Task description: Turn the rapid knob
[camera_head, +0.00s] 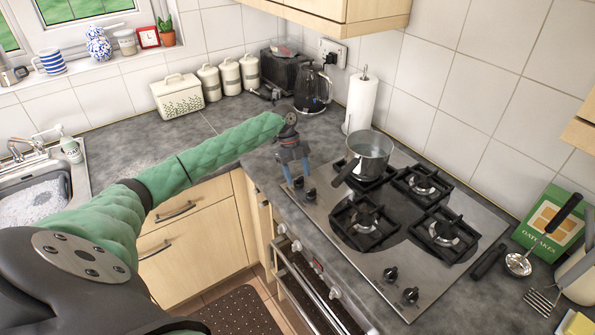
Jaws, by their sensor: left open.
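The gas hob (455,270) is set in the grey worktop at the right. It has several black control knobs along its front edge. One pair is near the left corner: a knob (298,183) and a second knob (311,195). The other pair, a knob (390,273) and a knob (411,295), is nearer the front right corner. No label shows which is the rapid knob. My left gripper (297,176) is open, with its blue-tipped fingers pointing down at the left pair of knobs. I cannot tell if they touch a knob. My right gripper is not in view.
A grey saucepan (371,155) stands on the back left burner, its dark handle reaching toward the left knobs. A paper towel roll (361,103) and a black kettle (312,90) stand behind my left gripper. The oven front (305,280) lies below the hob edge.

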